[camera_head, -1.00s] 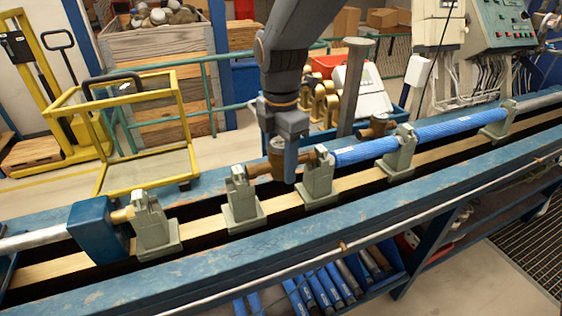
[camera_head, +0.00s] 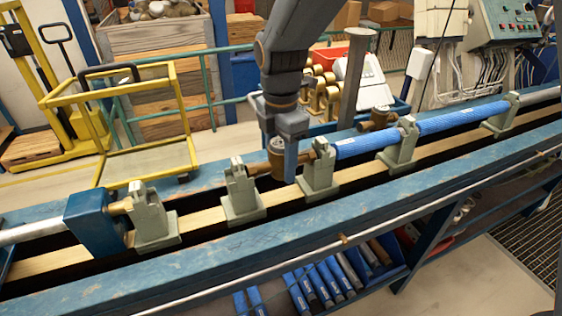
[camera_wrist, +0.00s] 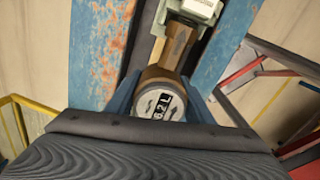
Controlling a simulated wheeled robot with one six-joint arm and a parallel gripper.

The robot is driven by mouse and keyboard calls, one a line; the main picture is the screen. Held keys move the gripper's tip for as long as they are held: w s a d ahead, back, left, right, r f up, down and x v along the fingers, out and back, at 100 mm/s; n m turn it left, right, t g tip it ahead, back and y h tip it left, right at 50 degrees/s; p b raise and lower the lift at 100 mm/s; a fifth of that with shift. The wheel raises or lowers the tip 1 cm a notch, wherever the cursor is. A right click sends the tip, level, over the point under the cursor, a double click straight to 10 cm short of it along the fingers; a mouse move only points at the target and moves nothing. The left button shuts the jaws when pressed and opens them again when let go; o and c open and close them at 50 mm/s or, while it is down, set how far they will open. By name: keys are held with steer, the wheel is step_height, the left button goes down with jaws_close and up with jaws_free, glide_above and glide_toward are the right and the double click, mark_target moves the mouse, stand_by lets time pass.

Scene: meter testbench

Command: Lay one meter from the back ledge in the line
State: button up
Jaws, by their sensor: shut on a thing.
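My gripper (camera_head: 283,158) is shut on a brass meter (camera_head: 262,169), in the gap between two grey-green supports (camera_head: 241,196) (camera_head: 318,174) of the line. The meter's ends are close to both supports; I cannot tell if it rests in them. In the wrist view, the meter's round dial (camera_wrist: 163,104) faces up between my two fingers, and its brass pipe end points to a support (camera_wrist: 197,8). A second brass meter (camera_head: 374,119) stands on the back ledge, right of my gripper. Blue pipe pieces (camera_head: 365,143) (camera_head: 462,118) lie in the line to the right.
A blue clamp block (camera_head: 94,223) with a steel pipe (camera_head: 30,232) stands at the line's left end, beside another support (camera_head: 153,220). A yellow cart (camera_head: 140,165) is behind the bench. Blue-wrapped pipes (camera_head: 320,286) lie on the shelf below.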

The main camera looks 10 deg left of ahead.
mark_target(282, 142)
steer(key=shift+f, duration=0.3)
stand_by(0.6)
steer(key=o, duration=1.7)
steer(key=shift+o, duration=0.2)
steer(key=shift+r+p, duration=4.15)
steer(key=shift+r, duration=1.4)
steer(key=shift+f, duration=0.1)
